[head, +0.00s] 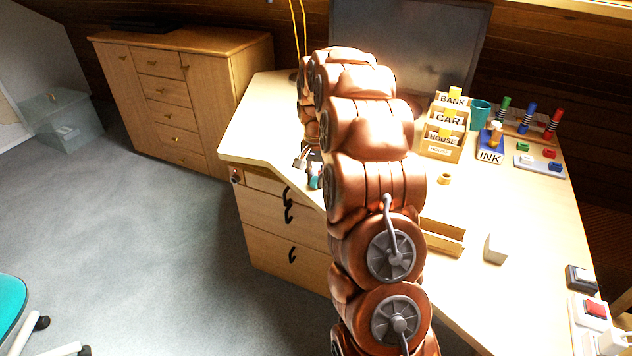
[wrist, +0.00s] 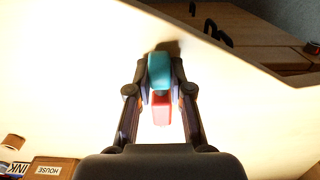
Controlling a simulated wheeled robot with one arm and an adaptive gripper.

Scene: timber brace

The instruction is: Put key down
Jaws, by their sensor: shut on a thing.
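My gripper (wrist: 160,90) is shut on a small teal and red piece, which appears to be the key (wrist: 159,72). The teal part is toward the top of the wrist view and the red part is below it, between the fingers. A dark shadow shows on the pale desk top just beyond the teal end; I cannot tell whether the key touches the desk. In the head view the key (head: 316,178) shows small beside my arm, near the left edge of the desk (head: 262,130). My arm hides much of the gripper there.
A holder with cards marked BANK, CAR and HOUSE (head: 445,125) stands on the desk, with a teal cup (head: 480,114), a blue INK pad (head: 490,150) and several stamps behind or right of it. A wooden tray (head: 442,236) and white block (head: 495,248) lie nearer. Drawers are below.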

